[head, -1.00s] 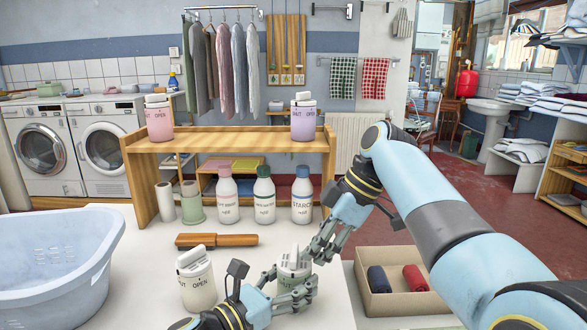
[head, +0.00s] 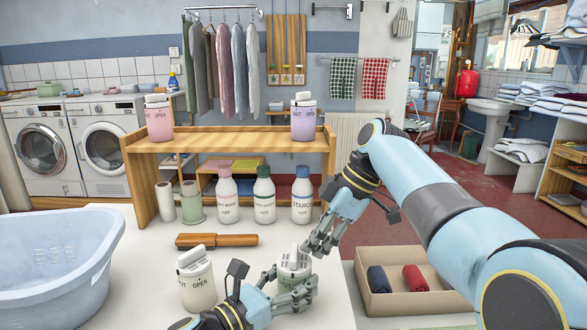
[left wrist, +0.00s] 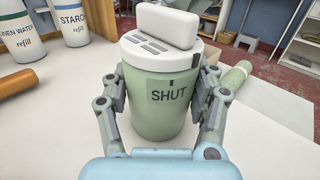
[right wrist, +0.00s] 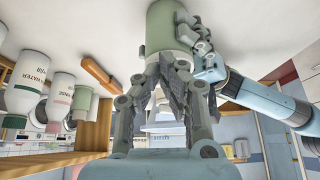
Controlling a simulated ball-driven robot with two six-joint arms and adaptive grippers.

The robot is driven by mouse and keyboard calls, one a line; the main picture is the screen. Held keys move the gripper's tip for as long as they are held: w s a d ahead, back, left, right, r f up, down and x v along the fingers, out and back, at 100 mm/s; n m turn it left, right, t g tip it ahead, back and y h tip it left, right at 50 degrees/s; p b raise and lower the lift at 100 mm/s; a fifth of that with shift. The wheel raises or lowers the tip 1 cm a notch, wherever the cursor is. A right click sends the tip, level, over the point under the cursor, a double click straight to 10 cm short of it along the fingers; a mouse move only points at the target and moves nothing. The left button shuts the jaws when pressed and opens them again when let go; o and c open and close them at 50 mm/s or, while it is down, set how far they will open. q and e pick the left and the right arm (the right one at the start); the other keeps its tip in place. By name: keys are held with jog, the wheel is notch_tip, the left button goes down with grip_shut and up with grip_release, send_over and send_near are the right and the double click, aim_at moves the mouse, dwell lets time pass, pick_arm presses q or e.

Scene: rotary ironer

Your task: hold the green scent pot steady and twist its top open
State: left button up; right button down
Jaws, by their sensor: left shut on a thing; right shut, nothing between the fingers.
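The green scent pot (head: 291,272) stands upright on the pale table in the head view. Its green body (left wrist: 154,122) reads "SHUT" in the left wrist view, and its white top (left wrist: 160,52) with a raised grip bar is on it. A small dark mark shows on the top's right edge there. My left gripper (head: 296,292) is shut on the pot's body, a finger on each side. My right gripper (head: 317,247) is shut and empty, just right of and above the top. In the right wrist view its fingers (right wrist: 172,72) are together, with the green body beyond them.
A white pot (head: 198,283) stands left of the green one, with a wooden-handled brush (head: 216,240) behind. Refill bottles (head: 264,196) stand farther back. A blue tub (head: 55,270) fills the left. A cardboard box (head: 395,302) with rolled cloths is at right.

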jog(key=shift+d, duration=0.1)
notch_tip(320, 180, up, 6)
send_over(310, 271)
jog(key=w+d, duration=0.2)
jog(key=w, duration=0.1)
jog(key=shift+s, duration=0.1)
dwell(0.5)
jog(key=shift+s+d+f, duration=0.1)
jog(key=shift+s+f, duration=0.4)
jog(key=shift+f, duration=0.5)
jog(key=shift+s+f, duration=0.5)
jog(key=shift+f, duration=0.5)
jog(key=shift+s+d+f, duration=0.1)
jog(key=shift+s+f, duration=0.4)
jog(key=shift+f, duration=0.5)
jog(key=shift+w+a, duration=0.2)
jog(key=shift+a, duration=0.4)
